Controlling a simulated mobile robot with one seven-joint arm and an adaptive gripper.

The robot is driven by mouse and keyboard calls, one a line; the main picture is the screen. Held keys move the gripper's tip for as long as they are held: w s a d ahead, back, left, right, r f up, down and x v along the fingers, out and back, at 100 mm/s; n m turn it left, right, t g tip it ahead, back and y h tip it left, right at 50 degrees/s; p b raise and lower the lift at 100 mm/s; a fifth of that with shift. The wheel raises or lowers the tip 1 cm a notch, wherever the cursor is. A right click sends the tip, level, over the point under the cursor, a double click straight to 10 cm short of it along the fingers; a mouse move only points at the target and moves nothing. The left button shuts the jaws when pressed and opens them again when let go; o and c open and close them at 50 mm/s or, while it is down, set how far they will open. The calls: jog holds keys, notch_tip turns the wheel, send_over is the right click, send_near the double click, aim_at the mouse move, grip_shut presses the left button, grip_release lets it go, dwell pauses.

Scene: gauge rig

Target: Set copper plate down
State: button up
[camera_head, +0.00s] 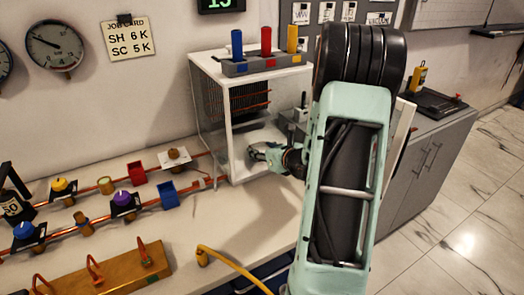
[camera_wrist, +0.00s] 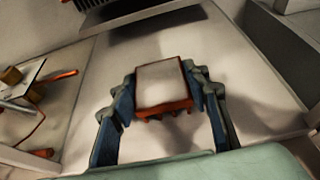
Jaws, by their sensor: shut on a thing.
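My gripper (camera_head: 262,152) reaches in through the open front of a white box-like cabinet (camera_head: 229,130), low near its floor. In the wrist view its two blue-green fingers (camera_wrist: 162,88) are shut on the copper plate (camera_wrist: 164,108), one finger on each side. The plate shows a pale, reflective flat face and a copper-coloured edge with short prongs toward me. Below it is the pale cabinet floor (camera_wrist: 105,115). I cannot tell whether the plate touches the floor. In the head view my gripper hides the plate.
A dark finned block with copper lines (camera_head: 250,98) hangs above inside the cabinet. Blue, red and yellow cylinders (camera_head: 266,41) stand on its top. Copper pipes with valves (camera_head: 123,203) and red and blue cups (camera_head: 168,195) are to the left.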

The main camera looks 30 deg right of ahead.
jog(key=shift+r, duration=0.2)
jog(key=shift+f, duration=0.2)
jog(key=o, duration=1.5)
jog(key=shift+r, duration=0.25)
jog(key=p+v, duration=0.1)
jog(key=v, duration=1.1)
jog(key=shift+f, duration=0.15)
